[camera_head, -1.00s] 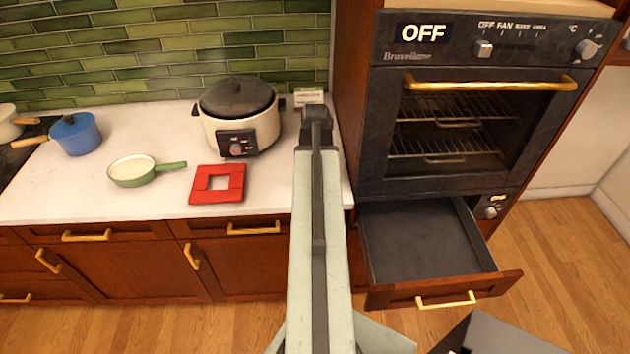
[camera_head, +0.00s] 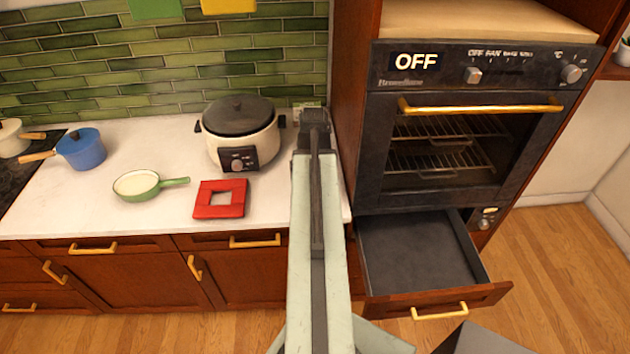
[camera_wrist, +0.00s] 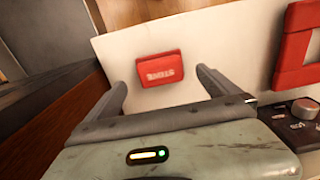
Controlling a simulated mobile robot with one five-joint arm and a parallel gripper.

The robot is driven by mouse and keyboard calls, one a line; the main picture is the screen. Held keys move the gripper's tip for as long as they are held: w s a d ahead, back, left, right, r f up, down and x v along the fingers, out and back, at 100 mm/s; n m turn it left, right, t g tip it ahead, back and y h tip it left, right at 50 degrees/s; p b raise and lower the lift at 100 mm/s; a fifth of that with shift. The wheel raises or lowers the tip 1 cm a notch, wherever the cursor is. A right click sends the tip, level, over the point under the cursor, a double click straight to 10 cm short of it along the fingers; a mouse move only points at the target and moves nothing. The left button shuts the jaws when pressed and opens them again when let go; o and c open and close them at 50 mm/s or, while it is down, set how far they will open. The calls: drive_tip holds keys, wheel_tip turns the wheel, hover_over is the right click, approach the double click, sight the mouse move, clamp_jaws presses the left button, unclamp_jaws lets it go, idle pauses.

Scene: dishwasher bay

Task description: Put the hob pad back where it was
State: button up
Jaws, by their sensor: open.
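A small red pad (camera_wrist: 162,68) with pale lettering lies on the white counter in the wrist view; I take it to be the hob pad. My gripper (camera_wrist: 160,80) is open and empty, with one finger on each side of the pad in the picture. I cannot tell how high the fingers are above it. In the head view my gripper (camera_head: 315,118) is over the right end of the counter, beside the cooker, and my arm hides the pad. The dark hob (camera_head: 22,178) shows at the far left edge.
A red square frame (camera_head: 208,208), a cream cooker (camera_head: 262,146), a green pan (camera_head: 136,184) and a blue pot (camera_head: 80,148) stand on the counter. The oven (camera_head: 385,140) is at right; the drawer (camera_head: 410,255) below it is pulled out.

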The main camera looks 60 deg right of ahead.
wheel_tip(320, 180, up, 6)
drive_tip(key=p, duration=0.4)
drive_tip(key=shift+r+p, duration=0.25)
drive_tip(key=shift+p, duration=0.1)
drive_tip(key=w+a+n, duration=0.3)
drive_tip(key=w+a, duration=0.4)
drive_tip(key=a, duration=0.4)
drive_tip(key=w+a+n, duration=0.2)
drive_tip(key=w+a, duration=0.5)
drive_tip(key=a, duration=0.4)
drive_tip(key=w+a+n, duration=0.3)
drive_tip(key=w+a, duration=0.4)
drive_tip(key=a, duration=0.5)
drive_tip(key=a+n, duration=0.2)
drive_tip(key=a, duration=1.3)
drive_tip(key=shift+w+n, duration=0.35)
drive_tip(key=shift+n, duration=0.05)
